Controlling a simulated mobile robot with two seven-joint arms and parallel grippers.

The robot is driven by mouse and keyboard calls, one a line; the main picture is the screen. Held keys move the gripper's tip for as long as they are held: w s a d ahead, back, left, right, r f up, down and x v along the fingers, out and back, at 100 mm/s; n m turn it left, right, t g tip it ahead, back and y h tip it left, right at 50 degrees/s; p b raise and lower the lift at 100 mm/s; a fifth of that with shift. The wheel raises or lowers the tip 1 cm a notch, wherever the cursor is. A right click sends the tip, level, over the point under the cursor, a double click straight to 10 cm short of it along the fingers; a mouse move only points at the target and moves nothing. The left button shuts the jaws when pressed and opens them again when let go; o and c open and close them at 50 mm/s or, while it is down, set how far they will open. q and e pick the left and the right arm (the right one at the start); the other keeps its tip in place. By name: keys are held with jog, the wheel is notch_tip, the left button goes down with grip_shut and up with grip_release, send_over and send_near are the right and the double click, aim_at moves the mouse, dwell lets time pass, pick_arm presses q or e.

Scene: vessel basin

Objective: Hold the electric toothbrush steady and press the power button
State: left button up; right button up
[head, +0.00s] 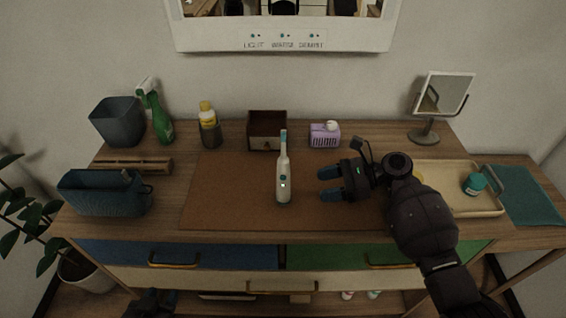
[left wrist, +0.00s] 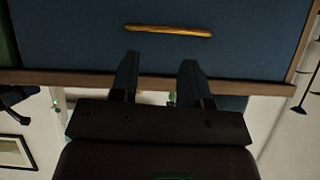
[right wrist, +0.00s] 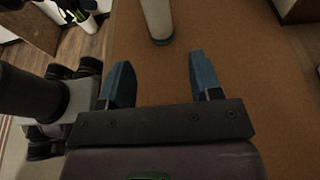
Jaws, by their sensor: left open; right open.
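The electric toothbrush (head: 283,190) is white with a teal button and a small green light on its front. It appears to stand upright on the brown mat (head: 230,205); its lower end also shows in the right wrist view (right wrist: 158,18). My right gripper (head: 326,183) is open and empty, just right of the toothbrush and apart from it, its fingers pointing toward it. My left gripper (left wrist: 160,66) is open and empty, in front of the blue drawer (left wrist: 235,35) and its brass handle; the head view shows it only as dark tips (head: 155,301) at the bottom edge.
Behind the mat stand a small wooden box (head: 267,142) and a purple soap holder (head: 323,141). A blue basket (head: 95,204) is at left, a cream tray (head: 440,175) and mirror (head: 441,95) at right. The mat is clear around the toothbrush.

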aim_at(288, 192)
jog(key=shift+a+f, duration=0.15)
jog(key=shift+a, duration=0.15)
jog(key=b+x, duration=0.2)
jog(key=x, duration=0.3)
jog(key=shift+d+b, duration=0.1)
jog(key=shift+b, duration=0.2)
jog(key=x, duration=0.2)
jog(key=shift+a, duration=0.4)
jog(key=shift+a+f+p, duration=0.15)
jog(key=shift+a+p, duration=0.15)
jog(key=shift+a, duration=0.25)
jog(key=shift+a+f, duration=0.1)
jog(key=shift+a, duration=0.15)
pick_arm(q)
jog(key=shift+g, duration=0.3)
jog(key=f, duration=0.1)
jog(key=s+f, duration=0.2)
jog(key=shift+a+f, duration=0.1)
jog(key=shift+f, duration=0.2)
pick_arm(e)
jog(key=c, duration=0.6)
pick_arm(q)
jog(key=shift+w+r, duration=0.25)
jog(key=shift+w, duration=0.2)
grip_shut()
